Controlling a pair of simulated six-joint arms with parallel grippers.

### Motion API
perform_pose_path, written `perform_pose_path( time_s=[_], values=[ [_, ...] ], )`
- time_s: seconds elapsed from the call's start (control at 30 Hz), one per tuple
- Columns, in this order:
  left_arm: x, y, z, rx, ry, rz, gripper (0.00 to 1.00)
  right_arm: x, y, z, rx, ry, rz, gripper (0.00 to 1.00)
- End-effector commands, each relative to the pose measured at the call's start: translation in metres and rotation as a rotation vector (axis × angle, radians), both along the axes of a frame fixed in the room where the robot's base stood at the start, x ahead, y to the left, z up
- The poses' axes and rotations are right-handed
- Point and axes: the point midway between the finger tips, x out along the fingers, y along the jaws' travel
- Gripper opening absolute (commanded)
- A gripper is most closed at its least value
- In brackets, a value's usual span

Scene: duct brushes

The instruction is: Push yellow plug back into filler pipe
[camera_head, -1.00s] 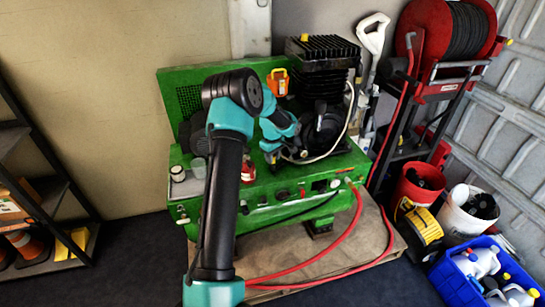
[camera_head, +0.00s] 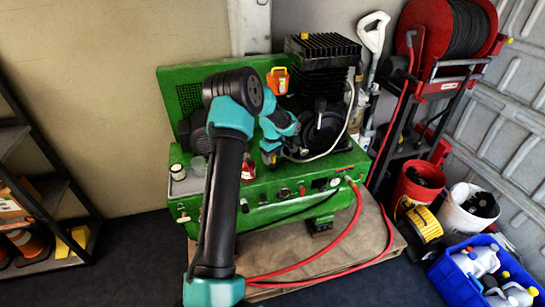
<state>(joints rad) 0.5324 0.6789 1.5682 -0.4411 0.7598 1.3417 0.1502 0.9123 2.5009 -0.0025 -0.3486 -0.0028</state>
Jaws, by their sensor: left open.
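My left arm crosses the green machine (camera_head: 262,215). Its left gripper (camera_head: 279,156) is open, pointing down near the black round housing on the machine's deck. I see nothing held in it. A small yellow piece (camera_head: 304,36) sits on top of the black finned block (camera_head: 325,50); I cannot tell whether it is the yellow plug. The filler pipe cannot be made out; the arm and gripper cover part of the deck. My right gripper is out of view.
An orange item (camera_head: 277,81) stands at the machine's back panel. A white hose loops right of the gripper. A small jar (camera_head: 178,172) and a red item (camera_head: 247,170) stand on the deck. Red hoses (camera_head: 330,250) lie in front. A hose reel (camera_head: 462,30) stands at right.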

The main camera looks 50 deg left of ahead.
Motion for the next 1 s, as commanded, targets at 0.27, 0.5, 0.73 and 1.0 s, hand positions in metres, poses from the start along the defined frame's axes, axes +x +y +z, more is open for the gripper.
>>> perform_pose_path(
  time_s=[0.27, 0.5, 0.73, 1.0],
  values=[
    [0.001, 0.0, 0.025, 0.001, -0.003, 0.001, 0.63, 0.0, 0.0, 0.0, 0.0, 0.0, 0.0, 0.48],
    [0.001, 0.0, 0.069, 0.002, -0.004, -0.001, 0.63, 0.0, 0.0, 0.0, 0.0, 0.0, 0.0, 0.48],
    [0.0, 0.0, 0.114, 0.002, -0.004, 0.001, 0.63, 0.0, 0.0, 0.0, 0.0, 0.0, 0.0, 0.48],
    [0.0, 0.0, 0.159, 0.001, -0.003, 0.0, 0.63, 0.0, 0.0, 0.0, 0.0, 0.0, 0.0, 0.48]
  ],
)
